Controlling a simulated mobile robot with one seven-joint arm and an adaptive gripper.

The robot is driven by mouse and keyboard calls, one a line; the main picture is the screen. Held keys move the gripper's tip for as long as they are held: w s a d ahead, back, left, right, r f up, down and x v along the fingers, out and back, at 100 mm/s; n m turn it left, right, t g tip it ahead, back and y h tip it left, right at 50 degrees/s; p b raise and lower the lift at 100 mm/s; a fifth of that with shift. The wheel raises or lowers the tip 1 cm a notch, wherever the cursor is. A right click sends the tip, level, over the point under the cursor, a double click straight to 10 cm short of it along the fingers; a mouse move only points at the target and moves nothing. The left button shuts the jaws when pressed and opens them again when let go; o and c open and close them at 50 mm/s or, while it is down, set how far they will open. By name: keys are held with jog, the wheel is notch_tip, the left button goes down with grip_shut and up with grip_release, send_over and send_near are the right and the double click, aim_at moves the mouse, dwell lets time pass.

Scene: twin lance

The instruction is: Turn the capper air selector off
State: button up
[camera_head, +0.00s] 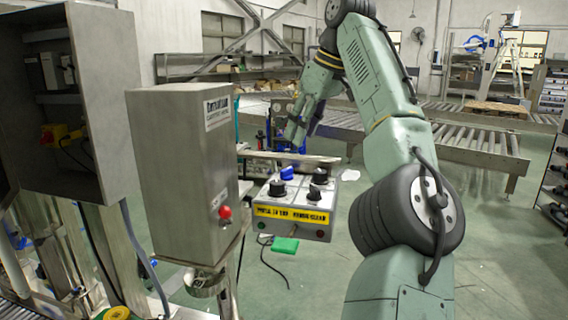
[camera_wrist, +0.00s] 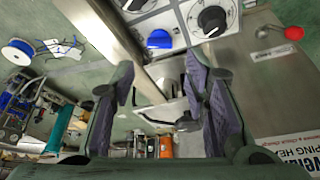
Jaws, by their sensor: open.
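A grey control box (camera_head: 290,228) with a yellow label strip carries several knobs on its top. A blue knob (camera_head: 287,173) sits at its back edge, with black knobs (camera_head: 277,188) around it. The frames do not show which is the capper air selector. In the wrist view, the blue knob (camera_wrist: 160,39) and a black dial knob (camera_wrist: 211,20) lie at the top, beyond the fingertips. My gripper (camera_head: 301,122) is open and empty, above and behind the box, apart from it. Its two fingers also frame the middle of the wrist view (camera_wrist: 160,92).
A steel cabinet (camera_head: 178,175) with a red button (camera_head: 225,212) stands close left of the box. A metal bar (camera_head: 290,157) runs behind the box, below my gripper. Roller conveyors (camera_head: 470,141) lie behind. A green item (camera_head: 285,245) shows below the box.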

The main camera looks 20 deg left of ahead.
aim_at(288, 170)
jog(key=x, duration=1)
jog(key=shift+r, duration=0.1)
jog(key=c, duration=0.9)
jog(key=shift+m+t, duration=0.3)
jog(key=shift+m, duration=0.4)
jog(key=o, duration=0.9)
jog(key=v, duration=1.2)
